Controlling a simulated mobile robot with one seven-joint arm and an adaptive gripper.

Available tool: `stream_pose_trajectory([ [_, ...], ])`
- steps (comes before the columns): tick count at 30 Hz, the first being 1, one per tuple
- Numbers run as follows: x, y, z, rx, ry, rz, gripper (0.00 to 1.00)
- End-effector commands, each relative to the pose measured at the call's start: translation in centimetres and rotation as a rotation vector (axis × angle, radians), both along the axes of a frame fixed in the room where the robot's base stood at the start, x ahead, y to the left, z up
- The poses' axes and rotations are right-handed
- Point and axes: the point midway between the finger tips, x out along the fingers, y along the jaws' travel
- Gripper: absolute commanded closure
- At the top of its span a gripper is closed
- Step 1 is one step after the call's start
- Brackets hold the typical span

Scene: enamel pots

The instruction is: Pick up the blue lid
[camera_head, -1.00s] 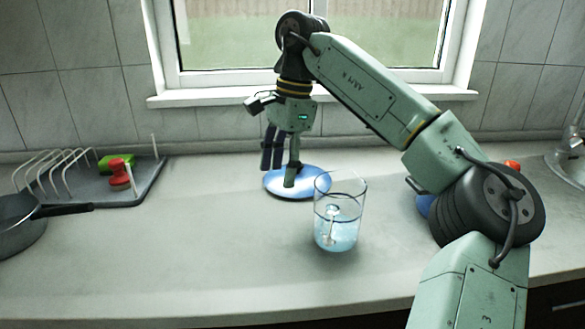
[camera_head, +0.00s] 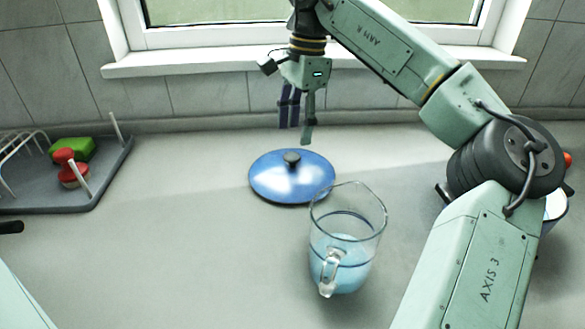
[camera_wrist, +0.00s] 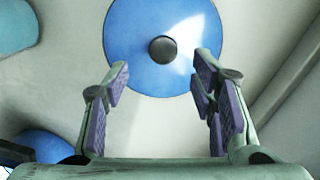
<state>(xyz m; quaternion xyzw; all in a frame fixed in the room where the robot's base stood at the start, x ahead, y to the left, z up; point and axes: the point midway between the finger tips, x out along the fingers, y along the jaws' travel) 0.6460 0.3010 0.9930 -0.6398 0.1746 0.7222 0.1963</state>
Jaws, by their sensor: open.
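The blue lid (camera_head: 285,187) lies on the counter, knob (camera_head: 291,158) upward, in the middle of the head view. In the wrist view the lid (camera_wrist: 140,62) is at the top, with its dark round knob (camera_wrist: 162,49) just beyond the fingertips. My gripper (camera_head: 297,135) is open and empty above the back of the lid, apart from the knob.
A glass jug (camera_head: 345,245) with bluish liquid stands close in front and right of the lid. A pot (camera_head: 555,208) is partly hidden behind my arm.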

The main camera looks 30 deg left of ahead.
Motion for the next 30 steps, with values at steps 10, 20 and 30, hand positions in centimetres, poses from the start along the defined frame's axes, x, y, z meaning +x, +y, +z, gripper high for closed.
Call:
stream_pose_trajectory([
  [10,-0.3,0.3,-3.4,0.0,0.003,0.002,0.48],
  [20,-0.6,0.7,-6.9,0.002,-0.001,0.001,0.48],
  [30,-0.6,0.7,-6.9,0.002,-0.001,0.001,0.59],
])
